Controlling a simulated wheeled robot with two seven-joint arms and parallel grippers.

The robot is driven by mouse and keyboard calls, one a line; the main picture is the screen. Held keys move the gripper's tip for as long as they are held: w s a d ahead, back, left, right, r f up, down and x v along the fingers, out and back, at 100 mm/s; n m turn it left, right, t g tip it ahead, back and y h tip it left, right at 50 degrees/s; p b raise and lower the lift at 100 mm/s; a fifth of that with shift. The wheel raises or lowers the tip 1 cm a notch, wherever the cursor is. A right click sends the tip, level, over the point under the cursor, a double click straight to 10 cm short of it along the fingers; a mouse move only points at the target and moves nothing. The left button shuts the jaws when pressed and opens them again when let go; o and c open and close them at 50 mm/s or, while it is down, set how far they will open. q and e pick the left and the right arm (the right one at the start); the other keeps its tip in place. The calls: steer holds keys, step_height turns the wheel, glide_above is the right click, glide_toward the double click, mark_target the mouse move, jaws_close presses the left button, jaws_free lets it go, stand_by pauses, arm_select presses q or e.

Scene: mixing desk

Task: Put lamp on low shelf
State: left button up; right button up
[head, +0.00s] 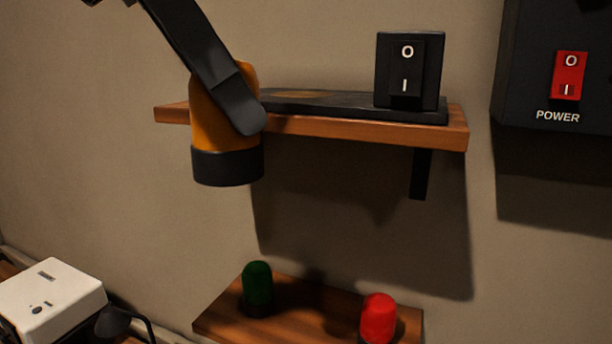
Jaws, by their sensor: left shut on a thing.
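The lamp (211,128) has an orange dome and a black round base, and it is upright in the air. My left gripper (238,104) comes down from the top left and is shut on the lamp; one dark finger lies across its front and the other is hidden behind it. The lamp is in front of the left part of the upper shelf, with its base below the shelf's front edge. The low shelf (290,304) is wooden and lies below and to the right of the lamp. My right gripper is out of view.
A green lamp (257,287) and a red lamp (378,315) stand on the low shelf, with bare wood between them. The upper shelf (340,127) bears a black switch box (408,70). A black power panel (552,90) hangs at right. A white device (48,298) sits lower left.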

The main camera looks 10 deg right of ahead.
arm_select(q)
steer(key=w+a+f+m+g+y, duration=0.2)
steer(key=a+f+m, duration=0.4)
steer(key=f, duration=1.1)
steer(key=w+a+f+m+g+y, duration=0.2)
steer(key=a+f+m, duration=0.5)
steer(key=f, duration=1)
steer(key=w+a+f+m+g+y, duration=0.1)
steer(key=a+f+m, duration=0.6)
steer(key=f, duration=1)
steer(key=a+g+y, duration=0.1)
steer(key=g, duration=0.1)
steer(key=shift+w+a+g, duration=0.15)
steer(key=shift+w+g, duration=0.15)
steer(key=shift+w, duration=0.1)
steer(key=shift+f, duration=0.2)
